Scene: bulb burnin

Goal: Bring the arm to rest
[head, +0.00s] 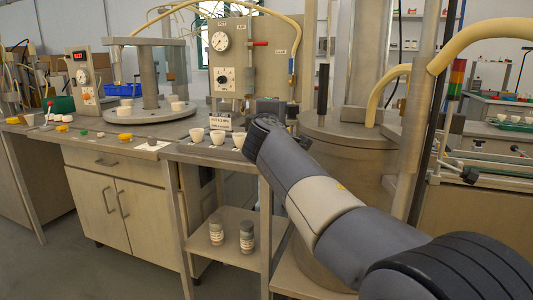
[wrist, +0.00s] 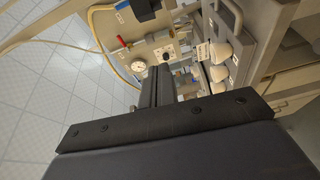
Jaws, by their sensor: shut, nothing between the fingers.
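My arm (head: 318,205) reaches from the lower right of the head view toward the small bench at the centre. In that view my gripper is mostly hidden behind the dark wrist. In the wrist view my gripper (wrist: 158,82) shows as narrow dark fingers close together, shut with nothing held. It points toward the gauge panel (head: 232,58) behind the bench. White cups (head: 197,134) stand in a row on the bench edge (head: 208,154), left of the wrist. They also show right of the fingers in the wrist view (wrist: 222,51).
A large metal cylinder (head: 345,150) stands close to the right of my arm. A round turntable (head: 150,115) with white cups is at the left. Two jars (head: 247,237) stand on the lower shelf. Yellow hoses (head: 480,33) arch at the upper right. Floor is clear at the lower left.

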